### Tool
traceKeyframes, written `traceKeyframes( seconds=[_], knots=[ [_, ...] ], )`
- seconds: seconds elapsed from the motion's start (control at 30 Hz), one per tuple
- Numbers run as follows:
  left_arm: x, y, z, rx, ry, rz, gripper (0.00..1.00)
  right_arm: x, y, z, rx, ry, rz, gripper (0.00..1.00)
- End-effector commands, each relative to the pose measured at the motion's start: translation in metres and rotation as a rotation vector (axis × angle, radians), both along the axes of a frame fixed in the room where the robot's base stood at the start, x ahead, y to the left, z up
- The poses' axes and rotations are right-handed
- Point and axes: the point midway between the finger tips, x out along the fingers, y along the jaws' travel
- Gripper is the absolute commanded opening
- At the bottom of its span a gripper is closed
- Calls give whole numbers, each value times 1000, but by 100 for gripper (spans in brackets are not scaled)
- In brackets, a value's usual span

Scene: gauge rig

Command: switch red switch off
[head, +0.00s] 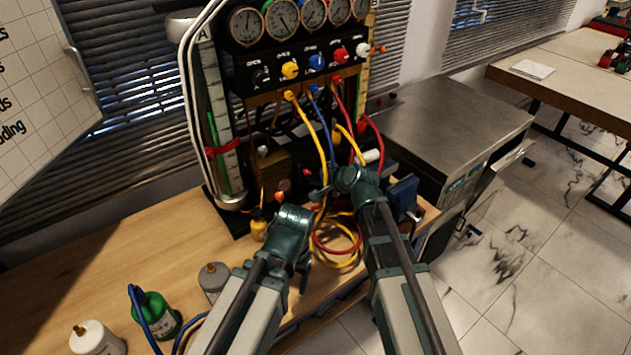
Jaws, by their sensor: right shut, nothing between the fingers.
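The gauge rig (205,110) stands on the wooden bench, with a row of dials and coloured knobs along its top. A red knob (340,55) sits on its black panel, between a blue and a white one. I cannot make out a distinct red switch; the lower rig is partly hidden by hoses and my arms. My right gripper (319,193) is shut and empty in front of the rig's lower part, near the hoses. My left gripper (292,220) is left of it and lower, by the bench's front; its fingers do not show clearly.
Yellow, blue and red hoses (312,130) hang before the rig and coil (335,262) near my grippers. A green bottle (157,315), a white bottle (97,338) and a grey one (213,280) stand front left. A metal cabinet (440,115) stands right. The bench's left part (90,265) is clear.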

Motion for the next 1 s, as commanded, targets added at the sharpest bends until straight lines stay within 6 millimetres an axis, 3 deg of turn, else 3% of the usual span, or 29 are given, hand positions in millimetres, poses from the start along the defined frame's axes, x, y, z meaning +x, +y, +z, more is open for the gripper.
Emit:
traceKeyframes(
  seconds=[0.53, 1.0],
  knots=[
    [0, 0, -5, 0, 0, 0, 72, 3, 2, -5, -1, 1, 0, 0],
    [0, 0, 12, 0, 0, 0, 72, 4, 2, 12, 1, -2, -1, 0]
  ],
)
